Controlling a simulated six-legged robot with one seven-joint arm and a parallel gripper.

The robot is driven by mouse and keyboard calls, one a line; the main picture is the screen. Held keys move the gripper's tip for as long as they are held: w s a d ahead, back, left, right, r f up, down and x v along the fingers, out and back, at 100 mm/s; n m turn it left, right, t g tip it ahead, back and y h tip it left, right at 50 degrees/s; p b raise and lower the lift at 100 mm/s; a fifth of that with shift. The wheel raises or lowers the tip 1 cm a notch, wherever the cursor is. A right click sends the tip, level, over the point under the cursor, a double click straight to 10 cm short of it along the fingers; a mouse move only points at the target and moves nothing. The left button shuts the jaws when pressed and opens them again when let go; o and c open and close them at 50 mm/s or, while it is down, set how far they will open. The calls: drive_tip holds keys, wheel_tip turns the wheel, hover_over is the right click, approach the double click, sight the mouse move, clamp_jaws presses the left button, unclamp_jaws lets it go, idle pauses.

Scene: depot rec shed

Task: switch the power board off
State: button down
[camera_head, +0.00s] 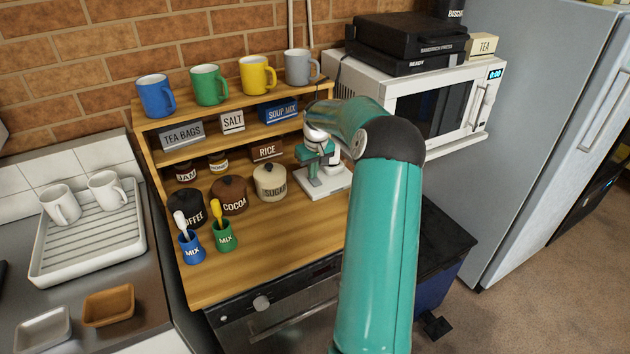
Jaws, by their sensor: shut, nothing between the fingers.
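A white flat board (335,187), which looks like the power board, lies on the wooden worktop at the right end of the shelf unit. My gripper (316,180), white and teal, reaches down over the board from my teal arm. It is shut and empty, with its tips low at the board's left part. I cannot tell whether the tips touch it. The board's switch is hidden or too small to make out, so its state does not show.
A sugar jar (270,182) stands just left of my gripper, with cocoa (229,195) and coffee (187,210) jars further left. Blue (191,247) and green (225,237) mix cups stand in front. A microwave (430,103) is at the right. The worktop's front middle is clear.

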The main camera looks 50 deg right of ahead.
drive_tip(key=shift+f, duration=0.2)
drive_tip(key=shift+r, duration=3.55)
